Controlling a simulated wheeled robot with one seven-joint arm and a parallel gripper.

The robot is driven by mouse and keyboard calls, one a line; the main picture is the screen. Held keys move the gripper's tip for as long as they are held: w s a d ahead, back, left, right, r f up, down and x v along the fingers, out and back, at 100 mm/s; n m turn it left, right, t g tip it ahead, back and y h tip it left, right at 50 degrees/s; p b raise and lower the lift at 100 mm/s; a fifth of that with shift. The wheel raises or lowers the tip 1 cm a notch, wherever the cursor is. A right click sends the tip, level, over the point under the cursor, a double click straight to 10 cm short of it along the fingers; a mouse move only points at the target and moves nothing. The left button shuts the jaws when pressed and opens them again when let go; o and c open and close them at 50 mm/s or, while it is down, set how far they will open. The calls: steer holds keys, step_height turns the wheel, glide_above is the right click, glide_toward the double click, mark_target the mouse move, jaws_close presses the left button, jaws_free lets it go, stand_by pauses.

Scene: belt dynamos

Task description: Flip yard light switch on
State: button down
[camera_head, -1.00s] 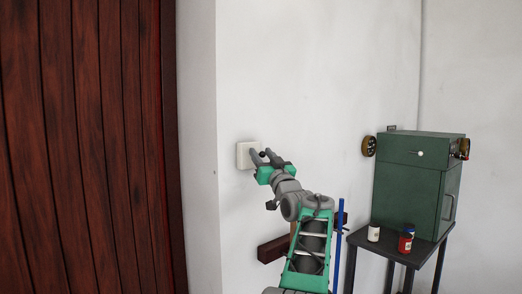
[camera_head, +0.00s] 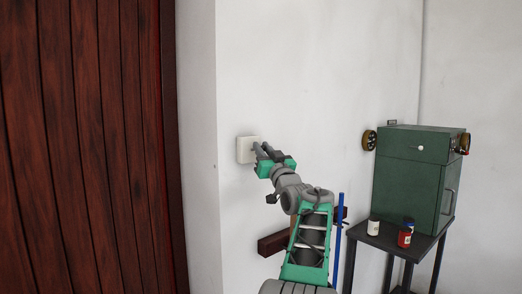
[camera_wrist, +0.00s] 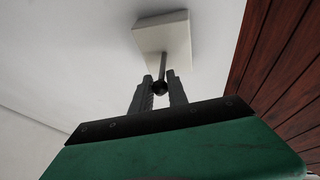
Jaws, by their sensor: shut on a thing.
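The switch is a white square plate (camera_head: 243,151) on the pale wall, just right of the wall corner. In the wrist view the plate (camera_wrist: 163,37) is above centre, with a thin grey lever (camera_wrist: 163,63) ending in a dark ball (camera_wrist: 160,87). My gripper (camera_head: 261,149) is at the plate's right side in the head view, its fingers partly covering it. In the wrist view my gripper (camera_wrist: 163,82) has its two fingers on either side of the lever, near the ball, and is shut on it. The head view does not show the lever clearly.
A dark red wooden door (camera_head: 85,150) fills the left. A green metal cabinet (camera_head: 408,175) stands on a dark stand at right, with a white can (camera_head: 373,227) and a red can (camera_head: 405,236) in front. A blue rod (camera_head: 337,240) stands beside my arm.

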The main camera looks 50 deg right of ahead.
steer(key=shift+r, duration=0.1)
steer(key=shift+r+n+g+y+p, duration=0.35)
steer(key=shift+r+g+p, duration=0.3)
steer(key=shift+p, duration=0.35)
steer(key=shift+w+r+y+p, duration=0.15)
steer(key=shift+y+p, duration=0.2)
steer(key=shift+p, duration=0.2)
steer(key=shift+g, duration=0.45)
steer(key=shift+f+n, duration=0.25)
steer(key=c, duration=1.3)
jaws_free()
steer(key=shift+w, duration=0.1)
